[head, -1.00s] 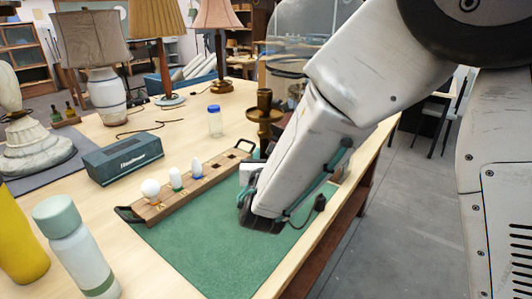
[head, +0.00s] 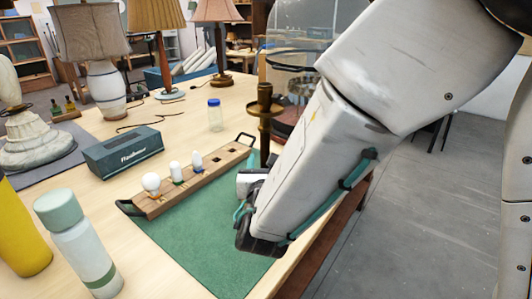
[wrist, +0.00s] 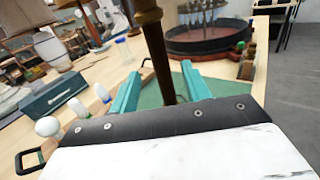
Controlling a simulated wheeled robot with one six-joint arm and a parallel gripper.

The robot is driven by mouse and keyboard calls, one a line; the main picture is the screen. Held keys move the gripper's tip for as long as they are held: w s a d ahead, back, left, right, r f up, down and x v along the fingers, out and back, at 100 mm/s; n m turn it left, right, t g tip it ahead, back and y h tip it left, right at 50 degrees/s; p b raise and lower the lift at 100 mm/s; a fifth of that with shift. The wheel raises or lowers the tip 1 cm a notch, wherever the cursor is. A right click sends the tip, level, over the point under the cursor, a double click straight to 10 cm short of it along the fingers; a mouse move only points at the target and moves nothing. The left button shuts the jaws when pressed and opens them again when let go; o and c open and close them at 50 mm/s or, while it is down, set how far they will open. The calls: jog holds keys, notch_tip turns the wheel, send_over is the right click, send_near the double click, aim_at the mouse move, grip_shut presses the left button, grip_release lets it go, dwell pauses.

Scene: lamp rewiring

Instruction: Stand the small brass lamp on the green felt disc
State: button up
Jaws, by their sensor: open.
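The small brass lamp (head: 264,104) stands upright behind my forearm in the head view, with a dish-like collar and a dark stem; its base is hidden. In the wrist view its stem (wrist: 157,50) rises between the two teal fingers of my gripper (wrist: 160,72), which are apart on either side. I cannot tell whether the stem is inside the jaws or just beyond them. In the head view my gripper is mostly hidden by my arm, low over the green mat (head: 205,240). I cannot make out a separate green felt disc.
A wooden bulb rack (head: 222,162) with several bulbs lies left of my gripper. A glass dome (head: 292,55) stands behind the lamp. The table's right edge is close.

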jog(key=s, duration=0.5)
jog(key=d+r+m+g+h, duration=0.2)
jog(key=d+m+h, duration=0.35)
jog(key=d, duration=0.35)
jog(key=d+r+m+g+h, duration=0.2)
jog(key=d+m+g+h, duration=0.15)
jog(key=d+m, duration=0.35)
jog(key=s+d+m+g+h, duration=0.2)
jog(key=s+d+m+g, duration=0.5)
jog(key=d, duration=0.5)
jog(key=s+d+m+g+y, duration=0.3)
jog(key=s+m+g+y, duration=0.2)
jog(key=s+m, duration=0.6)
jog(key=s+a+m+y, duration=0.5)
jog(key=y, duration=0.1)
jog(key=shift+a+r+t+y, duration=0.2)
jog(key=shift+r+t+y, duration=0.1)
jog(key=shift+t, duration=0.15)
